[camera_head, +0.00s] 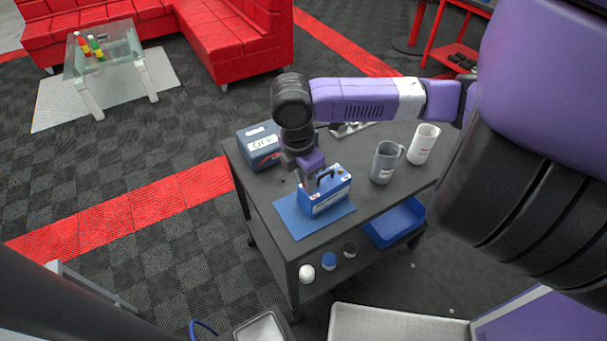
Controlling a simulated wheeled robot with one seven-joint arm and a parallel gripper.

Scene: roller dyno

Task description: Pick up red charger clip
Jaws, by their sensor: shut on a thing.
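My gripper (311,183) points down from the purple arm at the left end of the top of a blue battery (325,197) with a dark carrying handle. The battery stands upright on a blue mat (288,216) on the dark cart. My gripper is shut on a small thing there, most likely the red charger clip. The fingers and the small scale hide its shape and colour. I cannot tell whether it still touches the battery.
On the cart top (376,208) stand a dark blue box (260,152) marked "OFF", a grey jug (385,162) and a white jug (423,145). Grey metal items (350,129) lie behind. A blue bin (397,223) sits on the lower shelf. Red sofas and a glass table are farther back.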

